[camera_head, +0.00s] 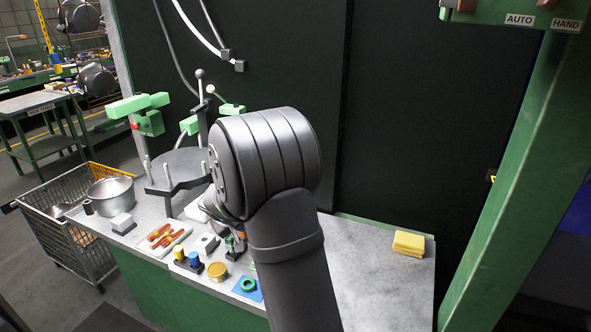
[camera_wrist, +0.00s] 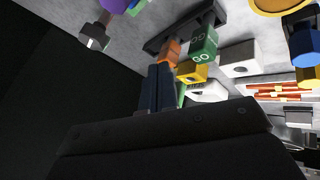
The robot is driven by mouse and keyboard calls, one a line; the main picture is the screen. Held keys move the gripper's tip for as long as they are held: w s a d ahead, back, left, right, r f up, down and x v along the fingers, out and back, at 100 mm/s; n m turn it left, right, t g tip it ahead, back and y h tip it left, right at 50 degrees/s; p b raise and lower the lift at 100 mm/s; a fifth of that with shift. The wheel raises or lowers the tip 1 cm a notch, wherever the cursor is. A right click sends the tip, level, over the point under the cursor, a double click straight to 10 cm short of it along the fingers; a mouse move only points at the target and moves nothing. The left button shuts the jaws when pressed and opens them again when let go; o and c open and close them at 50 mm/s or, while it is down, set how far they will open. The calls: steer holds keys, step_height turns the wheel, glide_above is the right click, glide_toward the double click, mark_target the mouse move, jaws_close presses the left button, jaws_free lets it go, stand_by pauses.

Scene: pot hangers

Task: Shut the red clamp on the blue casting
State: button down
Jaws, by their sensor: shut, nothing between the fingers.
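I cannot make out a red clamp or a blue casting for certain in either view. In the head view, a grey round fixture (camera_head: 180,170) with upright pins stands at the bench's back left. Pale green clamp bodies (camera_head: 140,105) are around it, and one carries a small red knob (camera_head: 135,126). My arm hides part of the fixture's right side. In the wrist view my gripper (camera_wrist: 160,78) is shut and empty, its dark fingertips near an orange piece (camera_wrist: 170,52) and a green block marked GO (camera_wrist: 203,44). In the head view my arm hides most of the gripper.
A tray of red-orange parts (camera_head: 163,238), blue and yellow cylinders (camera_head: 194,258), a yellow tin (camera_head: 217,271) and a blue plate with a green ring (camera_head: 247,287) crowd the bench front. A yellow sponge (camera_head: 408,243) lies right. A wire basket (camera_head: 75,225) stands left. The bench's right part is mostly bare.

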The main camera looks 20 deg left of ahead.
steer(key=a+v, duration=0.1)
steer(key=v, duration=0.5)
steer(key=w+d+r+m+g+y, duration=0.1)
steer(key=w+d+r+m+g, duration=0.1)
steer(key=d+r+m, duration=0.4)
steer(key=w+d+r+m+g, duration=0.2)
steer(key=w+d+r+m, duration=0.2)
steer(key=d+r, duration=0.6)
steer(key=shift+w+d+r+m+g+y, duration=0.2)
steer(key=shift+m+g+y, duration=0.15)
steer(key=shift+m, duration=0.55)
steer(key=shift+a+f, duration=0.1)
steer(key=s+a+f+n+t+h, duration=0.2)
steer(key=a+f+n, duration=0.5)
steer(key=f, duration=0.5)
steer(key=a+t, duration=0.1)
steer(key=a, duration=0.1)
steer(key=shift+s+a, duration=0.3)
steer(key=shift+a, duration=0.05)
steer(key=shift+f+t+h, duration=0.1)
steer(key=shift+t+h, duration=0.15)
